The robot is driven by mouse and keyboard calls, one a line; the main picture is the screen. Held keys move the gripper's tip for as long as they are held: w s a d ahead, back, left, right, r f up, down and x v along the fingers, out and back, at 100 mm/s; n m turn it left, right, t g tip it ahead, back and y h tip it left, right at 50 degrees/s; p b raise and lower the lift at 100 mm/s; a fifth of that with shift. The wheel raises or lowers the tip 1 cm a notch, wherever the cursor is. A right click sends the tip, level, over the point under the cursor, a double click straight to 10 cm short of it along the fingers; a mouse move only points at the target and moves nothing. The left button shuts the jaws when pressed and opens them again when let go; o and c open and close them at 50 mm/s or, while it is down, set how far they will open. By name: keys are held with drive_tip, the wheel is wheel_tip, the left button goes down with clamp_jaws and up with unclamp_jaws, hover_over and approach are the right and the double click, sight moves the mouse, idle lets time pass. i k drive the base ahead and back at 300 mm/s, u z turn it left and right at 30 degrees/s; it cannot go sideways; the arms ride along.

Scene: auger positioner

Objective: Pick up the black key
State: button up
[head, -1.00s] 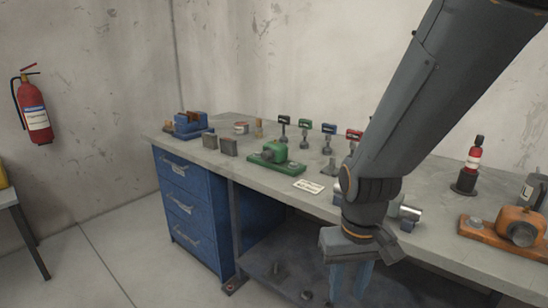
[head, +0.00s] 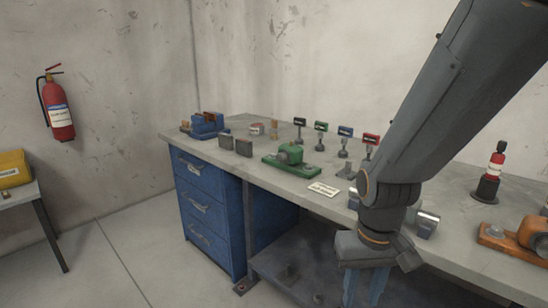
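The black key (head: 299,123) stands upright on the grey workbench in the head view, at the left end of a row of keys with coloured heads. Its head is dark and its stem rises from a small base. My gripper (head: 363,290) hangs low in front of the bench's front edge, right of the key and well apart from it. Its two bluish fingers point down with a gap between them, and nothing shows between them. Their tips are at the bottom edge of the picture.
Green (head: 320,127), blue (head: 344,131) and red (head: 371,139) keys stand right of the black one. A green device (head: 289,155) sits in front of the row. A white label card (head: 323,189) lies near the front edge. Blue drawers (head: 207,215) stand below.

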sight(300, 122)
drive_tip(key=u, duration=1.3)
drive_tip(key=i, duration=2.75)
drive_tip(key=z, duration=2.3)
